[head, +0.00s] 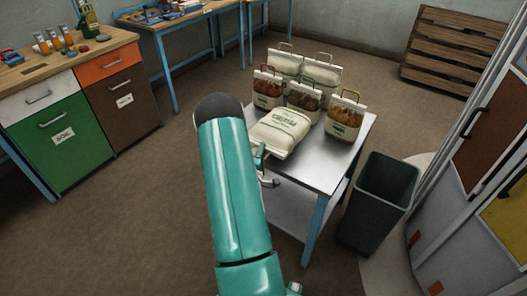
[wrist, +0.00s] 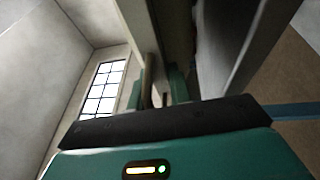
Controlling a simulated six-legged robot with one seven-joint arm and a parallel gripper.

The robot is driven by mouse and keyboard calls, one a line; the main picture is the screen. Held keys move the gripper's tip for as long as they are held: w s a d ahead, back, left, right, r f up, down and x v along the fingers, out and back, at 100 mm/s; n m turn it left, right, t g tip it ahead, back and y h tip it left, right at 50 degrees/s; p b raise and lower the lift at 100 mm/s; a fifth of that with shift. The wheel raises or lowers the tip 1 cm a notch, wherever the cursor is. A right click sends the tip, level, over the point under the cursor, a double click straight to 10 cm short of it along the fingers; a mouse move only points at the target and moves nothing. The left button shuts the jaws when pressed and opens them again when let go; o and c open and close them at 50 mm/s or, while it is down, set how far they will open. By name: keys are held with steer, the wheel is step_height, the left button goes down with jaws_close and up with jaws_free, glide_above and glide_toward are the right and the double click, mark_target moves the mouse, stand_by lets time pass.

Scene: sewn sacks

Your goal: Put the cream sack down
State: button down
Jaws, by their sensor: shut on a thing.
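The cream sack (head: 280,129) lies on its side at the near left part of the metal table (head: 321,165), with green print facing up. In the head view I cannot tell whether it rests on the tabletop or hangs just above it. My gripper (head: 262,158) is at the sack's near end by the table's left edge, shut on it. My teal arm partly hides the gripper. In the wrist view the gripper's fingers (wrist: 164,88) point up at a pale edge, and the grip itself is dark and unclear.
Several upright handled sacks stand behind, including one with a red-brown front (head: 267,90) and one with an orange-brown front (head: 344,118). The table's near part is bare. A dark bin (head: 376,205) stands right of the table. A workbench with drawers (head: 62,115) is at left.

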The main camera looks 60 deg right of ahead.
steer(key=shift+w+d+f, duration=0.1)
steer(key=shift+d+f, duration=0.05)
steer(key=shift+f, duration=0.6)
steer(key=shift+w+d+f, duration=0.1)
steer(key=shift+f, duration=0.85)
steer(key=c, duration=1.3)
jaws_free()
steer(key=shift+a+f, duration=0.1)
steer(key=shift+f, duration=0.1)
